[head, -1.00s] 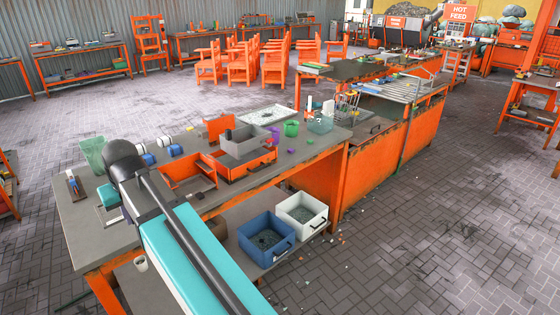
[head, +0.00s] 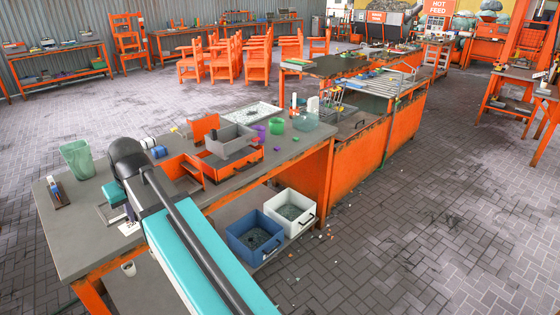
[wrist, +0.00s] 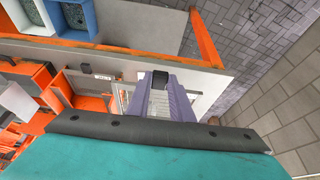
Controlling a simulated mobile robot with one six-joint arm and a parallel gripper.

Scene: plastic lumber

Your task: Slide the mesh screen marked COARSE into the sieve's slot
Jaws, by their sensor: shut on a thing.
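My gripper (wrist: 160,88) shows in the wrist view with its purple fingers shut. A pale metal-framed mesh screen (wrist: 121,97) shows on both sides of the fingers, and I take it as the thing held; its marking cannot be read. The orange sieve (head: 235,167), with a grey box (head: 228,139) on top, stands on the near table to the right of my arm in the head view. The slot cannot be made out.
The near grey table (head: 75,235) has a green bin (head: 77,159) at its left. A blue bin (head: 253,238) and a white bin (head: 290,209) sit on the lower shelf.

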